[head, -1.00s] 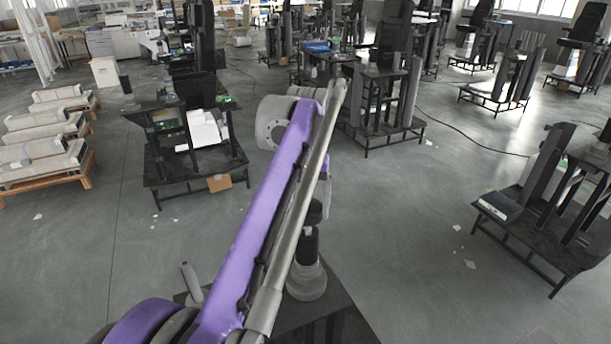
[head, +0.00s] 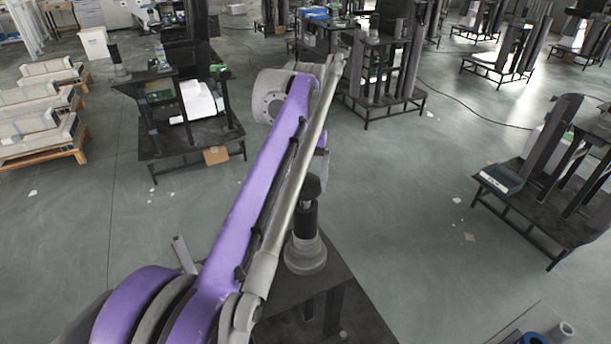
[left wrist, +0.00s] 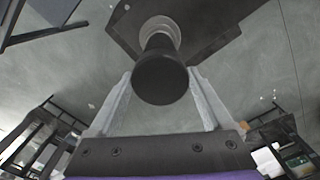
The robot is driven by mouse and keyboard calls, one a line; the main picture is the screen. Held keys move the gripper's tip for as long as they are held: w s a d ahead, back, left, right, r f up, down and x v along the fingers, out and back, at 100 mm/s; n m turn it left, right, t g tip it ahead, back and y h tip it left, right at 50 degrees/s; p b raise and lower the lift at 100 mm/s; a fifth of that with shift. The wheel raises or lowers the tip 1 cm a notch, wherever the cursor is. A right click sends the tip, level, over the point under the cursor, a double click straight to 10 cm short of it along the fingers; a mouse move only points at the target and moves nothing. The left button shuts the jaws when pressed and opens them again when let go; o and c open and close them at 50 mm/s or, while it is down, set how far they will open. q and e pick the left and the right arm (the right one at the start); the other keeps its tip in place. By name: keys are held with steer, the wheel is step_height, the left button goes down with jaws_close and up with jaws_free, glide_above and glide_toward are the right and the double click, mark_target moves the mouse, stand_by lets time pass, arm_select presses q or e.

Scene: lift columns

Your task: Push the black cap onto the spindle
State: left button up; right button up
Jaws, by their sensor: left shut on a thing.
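The black cap (head: 312,186) shows in the head view just above a dark upright spindle (head: 305,221) with a pale grey round base (head: 305,256). A small light patch shows between cap and spindle. In the left wrist view the cap (left wrist: 160,78) is a dark round disc between the finger ends, in front of the spindle, whose base (left wrist: 160,28) shows behind it. My left gripper (left wrist: 160,86) is shut on the cap. In the head view its fingers are mostly hidden by my arm. Whether the cap touches the spindle I cannot tell. My right gripper is not in view.
The spindle stands on a dark low table (head: 345,290). Dark metal stands (head: 190,135) are at the left, centre back and right (head: 530,200). Wooden pallets (head: 45,150) with pale parts are at far left. A blue ring-like item (head: 530,338) shows at the bottom right.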

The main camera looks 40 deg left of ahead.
arm_select(q)
steer(key=shift+f+b, duration=0.3)
steer(key=shift+f, duration=0.4)
steer(key=shift+s+r, duration=0.1)
steer(key=shift+r, duration=0.2)
steer(key=shift+w+f, duration=0.15)
steer(key=shift+w, duration=0.05)
steer(key=shift+f, duration=0.1)
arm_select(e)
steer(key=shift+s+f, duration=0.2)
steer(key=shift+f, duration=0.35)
arm_select(q)
steer(key=shift+s+f, duration=0.1)
steer(key=shift+f, duration=0.1)
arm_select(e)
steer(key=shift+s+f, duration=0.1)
arm_select(q)
steer(key=shift+f, duration=0.25)
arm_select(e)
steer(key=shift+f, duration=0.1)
arm_select(q)
steer(key=shift+f, duration=0.25)
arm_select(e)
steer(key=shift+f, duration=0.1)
arm_select(q)
steer(key=shift+f, duration=0.45)
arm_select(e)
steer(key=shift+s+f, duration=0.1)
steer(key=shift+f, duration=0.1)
